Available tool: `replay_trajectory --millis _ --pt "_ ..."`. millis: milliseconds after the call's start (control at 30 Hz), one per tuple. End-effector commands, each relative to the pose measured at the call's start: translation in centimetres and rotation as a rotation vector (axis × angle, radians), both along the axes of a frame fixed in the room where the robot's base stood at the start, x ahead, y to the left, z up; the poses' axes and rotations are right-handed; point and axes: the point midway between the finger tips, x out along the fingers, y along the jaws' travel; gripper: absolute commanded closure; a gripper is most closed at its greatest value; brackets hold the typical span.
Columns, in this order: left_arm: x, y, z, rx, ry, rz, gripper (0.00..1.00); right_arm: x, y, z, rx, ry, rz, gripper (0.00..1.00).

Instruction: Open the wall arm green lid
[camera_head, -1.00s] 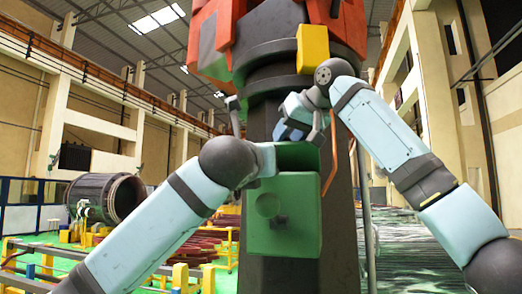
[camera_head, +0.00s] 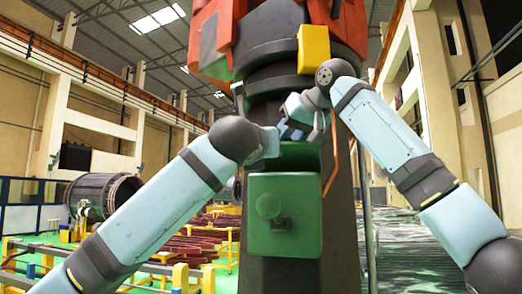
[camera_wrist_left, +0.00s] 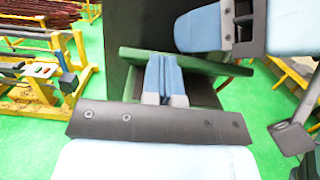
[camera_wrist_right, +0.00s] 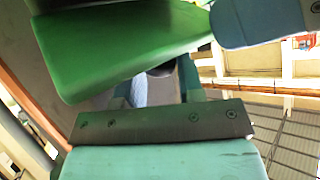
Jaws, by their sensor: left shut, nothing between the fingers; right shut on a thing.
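The green box (camera_head: 283,225) with a round knob is on the dark column, its top open toward me. The green lid (camera_wrist_right: 120,45) fills the upper left of the right wrist view; its edge also shows in the left wrist view (camera_wrist_left: 215,62). My right gripper (camera_head: 300,125) is at the top of the box. It is shut on a part that appears to belong to the lid; the grip itself is mostly hidden. My left gripper (camera_wrist_left: 165,60) is shut and empty, fingers together at the green surface. In the head view its fingertips are largely hidden.
Above the box is the dark column with red housings (camera_head: 335,20) and a yellow block (camera_head: 313,48). A thin orange strip (camera_head: 333,165) runs beside the box. Both my arms are close together here. Yellow racks (camera_head: 180,275) stand at the lower left.

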Motion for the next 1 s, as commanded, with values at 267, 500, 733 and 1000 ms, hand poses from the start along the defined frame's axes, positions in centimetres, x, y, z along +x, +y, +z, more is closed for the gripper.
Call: replay_trajectory --millis 267,500,733,1000 --pt "0.2 0.2 0.1 -0.003 -0.001 0.005 1.0 -0.2 0.4 -0.3 -0.006 0.007 0.009 0.41" --pt "0.2 0.1 0.0 -0.001 0.0 0.003 1.0 -0.3 0.6 -0.2 -0.007 0.005 0.014 0.41" --pt "0.2 0.1 -0.1 -0.001 0.002 0.003 1.0 -0.9 0.5 0.3 -0.007 0.003 0.016 0.41" --pt "0.5 0.2 -0.2 -0.001 0.007 0.008 1.0 -4.6 -2.1 3.2 -0.005 -0.003 0.011 0.41"
